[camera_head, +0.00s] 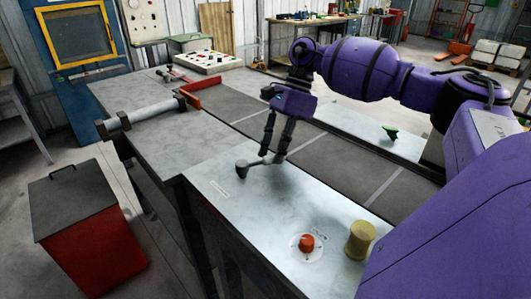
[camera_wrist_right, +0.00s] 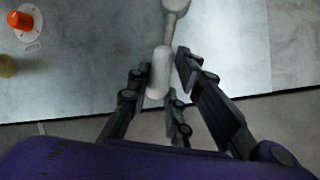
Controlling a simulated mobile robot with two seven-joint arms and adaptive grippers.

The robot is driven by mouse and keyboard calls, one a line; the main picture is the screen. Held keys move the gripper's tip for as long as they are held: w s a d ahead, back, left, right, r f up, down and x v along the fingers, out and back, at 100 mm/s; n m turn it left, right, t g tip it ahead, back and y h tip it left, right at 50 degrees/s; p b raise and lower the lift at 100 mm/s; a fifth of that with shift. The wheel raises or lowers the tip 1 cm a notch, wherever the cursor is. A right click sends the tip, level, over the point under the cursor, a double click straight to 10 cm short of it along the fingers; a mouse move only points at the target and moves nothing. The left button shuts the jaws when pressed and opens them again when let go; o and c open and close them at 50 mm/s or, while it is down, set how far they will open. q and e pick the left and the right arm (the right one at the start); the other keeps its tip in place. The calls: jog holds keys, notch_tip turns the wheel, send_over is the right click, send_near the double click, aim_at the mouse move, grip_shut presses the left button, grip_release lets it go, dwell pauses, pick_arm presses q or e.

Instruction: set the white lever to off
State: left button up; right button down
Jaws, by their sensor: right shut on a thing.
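The white lever (camera_head: 253,162) lies low over the pale metal table top, its round pivot end at the left and its handle pointing right. In the right wrist view the lever's pale handle (camera_wrist_right: 161,68) sits between the dark fingers, with its shaft running up to the top edge. My right gripper (camera_head: 272,156) is shut on the handle's end, reaching down from above. It also shows in the right wrist view (camera_wrist_right: 160,76). A small label (camera_head: 220,188) lies left of the lever; its text is too small to read. My left gripper is not in view.
An orange-red knob (camera_head: 306,242) on a round plate and a yellow cylinder (camera_head: 360,240) stand on the near table. A red bin (camera_head: 85,235) stands on the floor at left.

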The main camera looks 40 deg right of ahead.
dwell(0.4)
jog(key=c, duration=1.6)
grip_release()
jog(key=shift+c, duration=0.2)
jog(key=v, duration=1.2)
